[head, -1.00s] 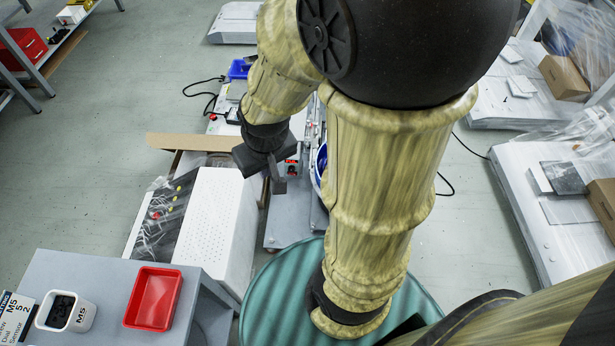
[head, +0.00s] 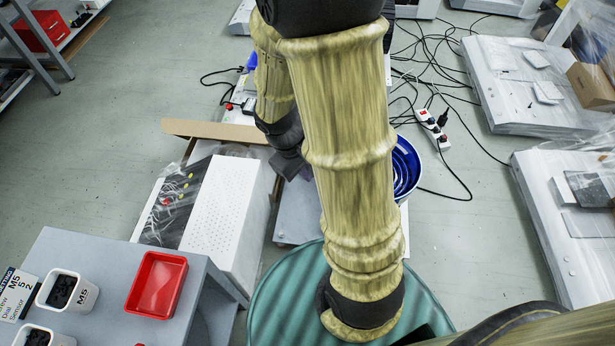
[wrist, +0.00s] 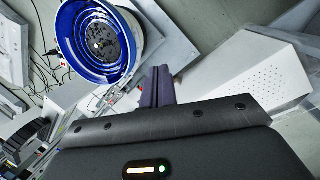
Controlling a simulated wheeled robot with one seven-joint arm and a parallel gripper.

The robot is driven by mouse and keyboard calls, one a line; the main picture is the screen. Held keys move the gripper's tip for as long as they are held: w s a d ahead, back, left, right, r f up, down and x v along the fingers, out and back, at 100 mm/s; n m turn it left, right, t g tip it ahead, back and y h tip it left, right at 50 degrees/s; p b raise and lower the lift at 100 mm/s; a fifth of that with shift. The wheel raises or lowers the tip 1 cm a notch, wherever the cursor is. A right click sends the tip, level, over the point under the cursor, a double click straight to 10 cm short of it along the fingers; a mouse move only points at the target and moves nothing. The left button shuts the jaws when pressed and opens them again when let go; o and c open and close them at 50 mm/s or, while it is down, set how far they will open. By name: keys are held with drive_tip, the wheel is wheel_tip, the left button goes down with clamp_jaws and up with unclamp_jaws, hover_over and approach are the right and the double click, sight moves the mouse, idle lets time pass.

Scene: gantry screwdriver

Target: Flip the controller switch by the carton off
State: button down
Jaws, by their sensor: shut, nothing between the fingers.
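My gripper (head: 288,164) is shut and empty, pointing down beside the white perforated box in the head view. Its closed dark fingers also show in the wrist view (wrist: 158,86), with nothing between them. The open carton shows as a brown cardboard flap (head: 215,131) behind the white box, left of my gripper. A red switch or button (head: 229,107) with a black cable lies beyond the carton; I cannot tell whether it is the controller switch. Another red rocker-like part seen earlier near my gripper is now hidden behind my arm. No switch is clear in the wrist view.
The white perforated box (head: 225,210) has a plastic-covered dark panel (head: 172,205) with coloured buttons. A blue bowl feeder (head: 407,165) stands right of my arm. A red tray (head: 157,284) is on the grey table (head: 90,250). Cables and a power strip (head: 432,128) lie on the floor.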

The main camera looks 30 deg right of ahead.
drive_tip(key=w+d+f+n+t+h+b, duration=0.1)
drive_tip(key=w+d+f+n+h+b, duration=0.35)
drive_tip(key=f, duration=0.55)
drive_tip(key=w+d+f+n+t+h+b, duration=0.1)
drive_tip(key=w+d+f+n+h+b, duration=0.1)
drive_tip(key=w+d+f+n+h, duration=0.45)
drive_tip(key=w+a+f+n+t+y+b, duration=0.1)
drive_tip(key=f+n, duration=0.3)
drive_tip(key=f, duration=0.4)
drive_tip(key=w+a+f+n+t+y+b, duration=0.2)
drive_tip(key=w+a+f+n+t+y, duration=0.1)
drive_tip(key=f, duration=0.4)
drive_tip(key=w+a+f+n+t+y+b, duration=0.2)
drive_tip(key=f+n, duration=0.3)
drive_tip(key=f, duration=0.3)
drive_tip(key=shift+f+t, duration=0.35)
drive_tip(key=shift+t, duration=0.55)
